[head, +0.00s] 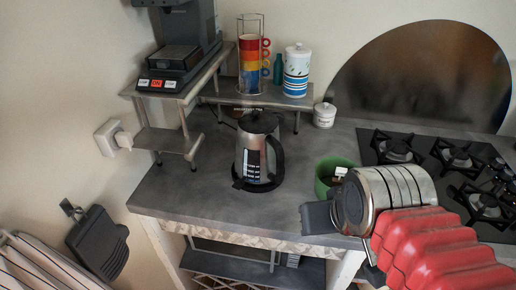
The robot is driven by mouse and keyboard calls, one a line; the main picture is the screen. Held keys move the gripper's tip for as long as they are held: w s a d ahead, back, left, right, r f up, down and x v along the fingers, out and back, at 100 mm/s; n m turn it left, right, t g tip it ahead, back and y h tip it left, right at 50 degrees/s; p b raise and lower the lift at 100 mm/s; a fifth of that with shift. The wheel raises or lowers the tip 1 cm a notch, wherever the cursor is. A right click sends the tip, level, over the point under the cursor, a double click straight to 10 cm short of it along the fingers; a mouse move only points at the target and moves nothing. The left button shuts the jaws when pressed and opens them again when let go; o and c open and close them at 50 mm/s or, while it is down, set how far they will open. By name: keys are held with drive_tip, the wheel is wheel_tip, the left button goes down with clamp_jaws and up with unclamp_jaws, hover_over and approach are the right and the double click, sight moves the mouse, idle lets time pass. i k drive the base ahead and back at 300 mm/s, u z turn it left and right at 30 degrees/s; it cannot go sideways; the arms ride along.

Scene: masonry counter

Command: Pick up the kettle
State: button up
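The kettle (252,150) is silver with a black lid, black handle and a striped water window. It stands upright on its dark round base on the grey counter, left of my gripper. My gripper (320,216) is at the counter's front edge, at the end of my red and metal arm. Its dark grey end points left, apart from the kettle. I see no thing held in it, but its fingers cannot be made out clearly.
A green pot (323,186) is partly hidden behind my arm. A black gas hob (424,160) lies right. A metal shelf (270,97) behind the kettle holds coloured cups and a white canister (297,72). A coffee machine (180,45) stands left. Counter (196,195) left of the kettle is clear.

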sight(260, 158)
drive_tip(key=u, duration=0.55)
drive_tip(key=k, duration=1.35)
drive_tip(key=u, duration=0.6)
drive_tip(key=i, duration=1.3)
drive_tip(key=u, duration=0.65)
drive_tip(key=i, duration=0.35)
drive_tip(key=u, duration=0.3)
